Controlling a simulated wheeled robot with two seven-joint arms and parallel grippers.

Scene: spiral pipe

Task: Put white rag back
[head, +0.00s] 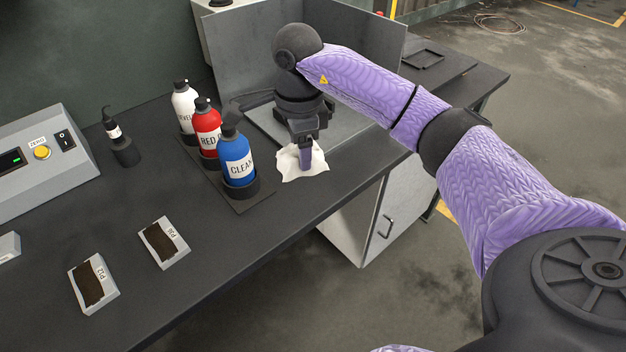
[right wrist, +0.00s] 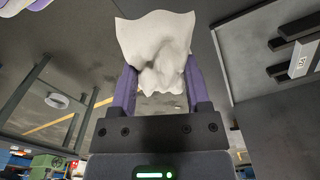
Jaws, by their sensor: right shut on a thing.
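The white rag (head: 290,168) shows in the head view at the bench's front edge, just right of the blue bottle. My right gripper (head: 306,160) points down and is shut on it. In the right wrist view the rag (right wrist: 158,40) is bunched between the two purple fingers of the right gripper (right wrist: 160,82), with its loose part spreading past the tips. I cannot tell whether the rag touches the bench top. My left gripper is not in view.
White, red (head: 207,128) and blue (head: 237,158) bottles stand in a dark holder (head: 250,204) left of the gripper. A grey metal enclosure (head: 240,62) stands behind it. Two labelled blocks (head: 163,243) (head: 93,284) lie at the front left. The bench (head: 215,245) between is clear.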

